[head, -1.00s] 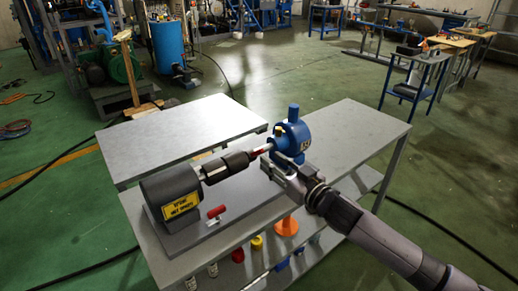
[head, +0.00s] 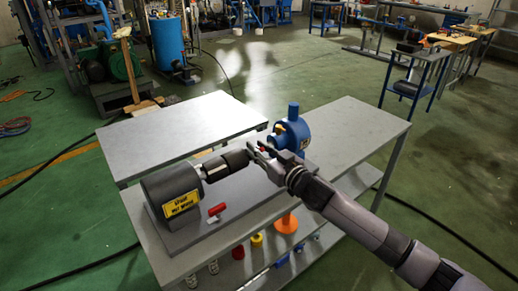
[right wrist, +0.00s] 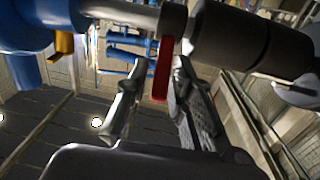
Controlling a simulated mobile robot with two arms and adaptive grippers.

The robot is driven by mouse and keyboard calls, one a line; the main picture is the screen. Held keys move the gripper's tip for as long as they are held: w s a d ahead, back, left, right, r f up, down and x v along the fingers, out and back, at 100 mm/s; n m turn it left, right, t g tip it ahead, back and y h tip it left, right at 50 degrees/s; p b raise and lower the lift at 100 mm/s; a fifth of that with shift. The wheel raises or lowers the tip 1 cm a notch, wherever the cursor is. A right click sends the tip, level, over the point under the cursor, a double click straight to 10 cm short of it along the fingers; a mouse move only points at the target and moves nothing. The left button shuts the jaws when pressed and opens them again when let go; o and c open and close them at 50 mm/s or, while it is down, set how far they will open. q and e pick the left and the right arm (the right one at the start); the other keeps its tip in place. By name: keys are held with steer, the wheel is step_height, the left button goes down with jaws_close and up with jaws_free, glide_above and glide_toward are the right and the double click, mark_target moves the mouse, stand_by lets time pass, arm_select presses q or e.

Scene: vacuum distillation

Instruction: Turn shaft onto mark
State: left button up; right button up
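The shaft (right wrist: 125,12) runs from the blue pump housing (head: 291,132) to the dark coupling (head: 227,163) beside the grey motor (head: 173,195). In the right wrist view a dark collar on the shaft carries a red tab (right wrist: 162,70) that hangs down. A yellow tab (right wrist: 64,45) sits on the blue housing (right wrist: 28,25). My right gripper (head: 262,153) is at the shaft, between coupling and housing. In the wrist view its fingers (right wrist: 155,95) are open, one on each side of the red tab; contact is not clear. My left gripper is not in view.
A red-handled piece (head: 217,211) lies on the base plate in front of the motor. The grey table (head: 350,135) has free room right of the housing. The lower shelf holds an orange piece (head: 287,224) and several small items.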

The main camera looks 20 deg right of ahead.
jaws_close()
stand_by(0.4)
